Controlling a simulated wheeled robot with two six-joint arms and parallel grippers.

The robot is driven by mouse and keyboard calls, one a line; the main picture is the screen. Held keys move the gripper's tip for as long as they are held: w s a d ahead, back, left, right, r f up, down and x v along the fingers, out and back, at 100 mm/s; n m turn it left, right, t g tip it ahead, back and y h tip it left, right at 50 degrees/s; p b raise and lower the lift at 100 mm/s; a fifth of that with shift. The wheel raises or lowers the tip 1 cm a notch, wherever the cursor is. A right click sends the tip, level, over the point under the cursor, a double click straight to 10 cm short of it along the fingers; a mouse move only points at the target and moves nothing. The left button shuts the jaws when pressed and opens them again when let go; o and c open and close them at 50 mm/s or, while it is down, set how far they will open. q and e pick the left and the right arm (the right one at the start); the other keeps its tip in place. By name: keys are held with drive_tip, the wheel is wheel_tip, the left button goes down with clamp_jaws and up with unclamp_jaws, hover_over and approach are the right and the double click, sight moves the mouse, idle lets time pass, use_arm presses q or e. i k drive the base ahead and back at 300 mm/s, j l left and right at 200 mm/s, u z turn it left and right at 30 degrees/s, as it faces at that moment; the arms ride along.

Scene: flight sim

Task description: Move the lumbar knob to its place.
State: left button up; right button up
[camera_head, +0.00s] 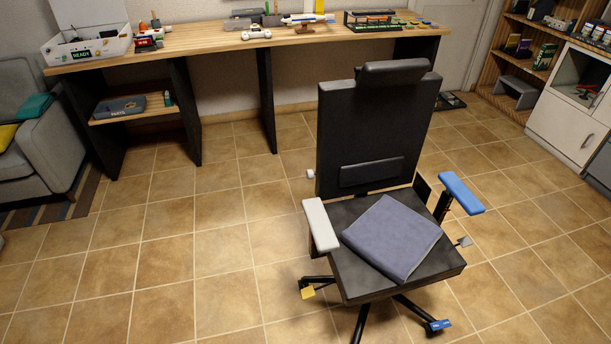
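A black office chair (345,120) stands in the middle right of the head view, facing me. A dark lumbar pad (371,172) is on its lower backrest. A small pale knob (310,174) sticks out at the left edge of the backrest, level with the pad. It looks like the lumbar knob, but it is too small to be sure. The chair also has a grey paddle (464,241) at the right of the seat, a yellow one (308,293) at lower left and a blue piece (440,325) at lower right. Neither of my grippers is in view.
A folded blue-grey cloth (392,236) lies on the seat. The armrests are white (320,225) and blue (461,193). A long wooden desk (210,40) with several items stands behind; a grey armchair (50,140) is at left, shelves and cabinets (565,125) at right. The tiled floor left of the chair is clear.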

sight(311, 174)
drive_tip(key=i+l, duration=0.1)
drive_tip(key=l, duration=0.95)
drive_tip(key=i+l, duration=0.15)
drive_tip(key=l, duration=0.35)
drive_tip(key=k+j, duration=0.1)
drive_tip(key=j, duration=0.95)
drive_tip(key=k+j, duration=0.15)
drive_tip(key=j, duration=0.35)
drive_tip(key=i+j+z, duration=0.1)
drive_tip(key=z, duration=0.45)
drive_tip(key=i+j+z, duration=0.2)
drive_tip(key=j, duration=0.3)
drive_tip(key=i+j+z, duration=0.2)
drive_tip(key=j, duration=0.3)
drive_tip(key=j+z, duration=0.2)
drive_tip(key=j, duration=0.3)
drive_tip(key=i+j+z, duration=0.2)
drive_tip(key=j, duration=0.4)
drive_tip(key=k+l, duration=0.05)
drive_tip(key=k, duration=0.05)
